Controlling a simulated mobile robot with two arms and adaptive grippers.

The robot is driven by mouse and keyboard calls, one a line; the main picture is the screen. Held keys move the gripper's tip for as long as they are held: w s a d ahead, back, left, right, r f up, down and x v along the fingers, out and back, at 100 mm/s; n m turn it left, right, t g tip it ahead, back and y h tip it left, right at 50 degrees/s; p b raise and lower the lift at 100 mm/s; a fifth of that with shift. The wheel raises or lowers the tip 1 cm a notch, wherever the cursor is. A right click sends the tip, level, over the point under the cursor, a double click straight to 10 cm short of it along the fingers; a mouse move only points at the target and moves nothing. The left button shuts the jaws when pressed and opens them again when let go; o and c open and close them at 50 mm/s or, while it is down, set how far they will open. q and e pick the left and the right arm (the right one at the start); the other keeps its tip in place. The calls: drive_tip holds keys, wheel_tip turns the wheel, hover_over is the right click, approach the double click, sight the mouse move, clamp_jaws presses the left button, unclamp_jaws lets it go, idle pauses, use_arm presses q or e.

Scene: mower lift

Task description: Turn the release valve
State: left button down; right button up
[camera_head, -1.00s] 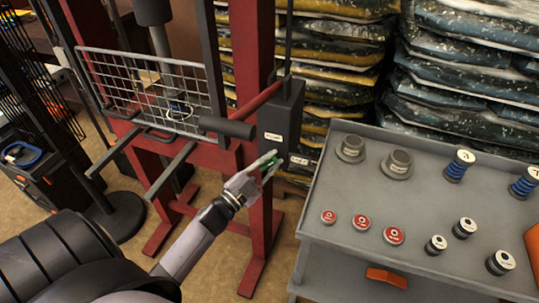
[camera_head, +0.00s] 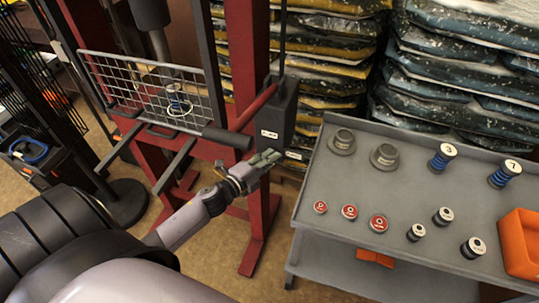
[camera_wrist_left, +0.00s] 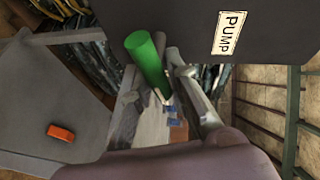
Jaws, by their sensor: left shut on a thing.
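The dark pump block (camera_head: 280,105) stands on the red press frame, and its PUMP label (camera_wrist_left: 231,33) shows large in the left wrist view. A green cylindrical handle (camera_wrist_left: 147,62), which looks like the release valve's, sticks out beside the block in that view. My left gripper (camera_head: 264,163) is at the block's lower end, with its fingers (camera_wrist_left: 155,88) on both sides of the green handle and shut on it. In the head view the fingers hide most of the handle. My right gripper is not in view.
A grey cart (camera_head: 333,232) with weights, spools and red-topped pucks stands close on the right, with an orange bin (camera_head: 522,245) at its edge. A wire guard (camera_head: 150,95) and a dark pump bar (camera_head: 228,139) are left of the block. Stacked bags (camera_head: 335,60) stand behind.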

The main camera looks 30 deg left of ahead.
use_arm(q)
drive_tip(key=shift+s+f+m+g, duration=0.1)
drive_tip(key=shift+f+m+g, duration=0.2)
drive_tip(key=shift+f, duration=0.05)
idle(0.3)
drive_tip(key=c, duration=1.8)
unclamp_jaws()
drive_tip(key=shift+c, duration=0.2)
drive_tip(key=o, duration=0.3)
drive_tip(key=shift+r, duration=0.15)
drive_tip(key=shift+r, duration=0.1)
drive_tip(key=shift+s, duration=0.1)
drive_tip(key=v, duration=1.1)
drive_tip(key=shift+s, duration=0.35)
